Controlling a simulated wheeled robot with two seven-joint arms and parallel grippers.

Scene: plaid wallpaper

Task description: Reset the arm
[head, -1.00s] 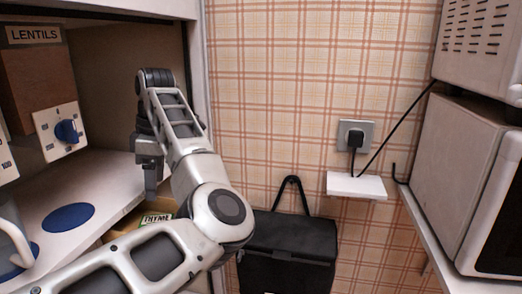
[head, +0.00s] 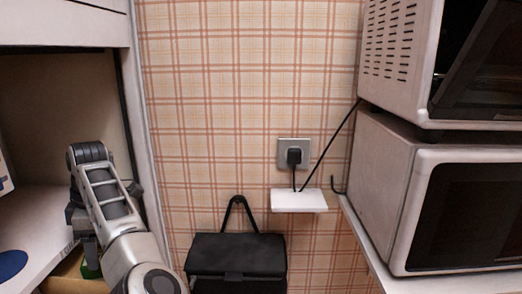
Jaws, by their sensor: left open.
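My left arm comes in at the lower left of the head view, in front of the open cupboard. My left gripper (head: 86,238) points down near the cupboard's shelf (head: 40,212) and is open. Its fingertips are partly hidden by the arm. A small green thing shows just below the gripper, and I cannot tell whether it touches the fingers. My right gripper is not in view.
A black bag (head: 237,262) hangs or stands against the plaid wall, right of my left arm. A socket with a plug (head: 294,152) is above a small white ledge (head: 299,201). Two stacked appliances, the lower a microwave (head: 400,190), stand on the right. A blue disc (head: 12,264) lies on the shelf.

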